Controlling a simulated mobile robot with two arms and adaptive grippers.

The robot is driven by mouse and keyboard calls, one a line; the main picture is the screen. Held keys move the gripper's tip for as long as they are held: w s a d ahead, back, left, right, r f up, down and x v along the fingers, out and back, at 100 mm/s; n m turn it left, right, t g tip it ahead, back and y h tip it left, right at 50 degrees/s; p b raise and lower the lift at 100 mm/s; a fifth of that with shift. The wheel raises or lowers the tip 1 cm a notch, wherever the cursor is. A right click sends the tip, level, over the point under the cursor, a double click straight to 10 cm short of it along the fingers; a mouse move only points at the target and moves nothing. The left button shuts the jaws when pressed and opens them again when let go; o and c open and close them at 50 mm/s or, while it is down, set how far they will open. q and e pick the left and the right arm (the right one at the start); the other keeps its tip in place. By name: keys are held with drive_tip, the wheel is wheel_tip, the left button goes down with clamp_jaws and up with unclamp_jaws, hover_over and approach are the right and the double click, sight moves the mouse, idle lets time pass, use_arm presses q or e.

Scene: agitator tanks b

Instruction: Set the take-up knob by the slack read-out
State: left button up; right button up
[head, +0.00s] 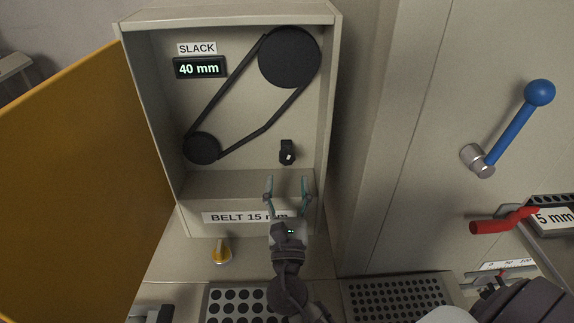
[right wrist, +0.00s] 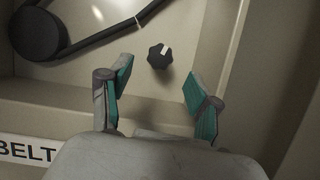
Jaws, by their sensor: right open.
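The slack read-out (head: 199,68) is lit and shows 40 mm, under a SLACK label. The take-up knob (head: 287,152) is a small dark knob with a white mark, on the back wall of the open cabinet, below the belt (head: 238,82). It also shows in the right wrist view (right wrist: 160,57), with the white mark on its upper right part. My right gripper (head: 287,182) is open and empty, just below the knob in the head view. In the right wrist view the knob lies beyond the gap between the two fingertips, apart from them. My left gripper is not in view.
The yellow cabinet door (head: 85,185) stands open at left. Cabinet side walls and a lower ledge labelled BELT 15 mm (head: 222,217) surround the knob. A yellow knob (head: 221,250) sits below. A blue lever (head: 515,122) and a red handle (head: 500,222) stick out at right.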

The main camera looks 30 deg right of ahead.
sight(287, 160)
drive_tip(key=v, duration=0.5)
drive_tip(key=s+a+r+g+y+p, duration=0.1)
drive_tip(key=s+r+g+y+p, duration=0.3)
drive_tip(key=p, duration=1.4)
drive_tip(key=shift+h, duration=0.6)
drive_tip(key=p+x, duration=0.1)
drive_tip(key=x, duration=0.3)
drive_tip(key=p+x, duration=0.1)
drive_tip(key=x, duration=0.4)
drive_tip(key=r+p+x, duration=0.1)
drive_tip(key=x, duration=0.4)
drive_tip(key=shift+a+p, duration=0.25)
drive_tip(key=shift+p, duration=0.1)
drive_tip(key=shift+c, duration=0.2)
drive_tip(key=c, duration=1.1)
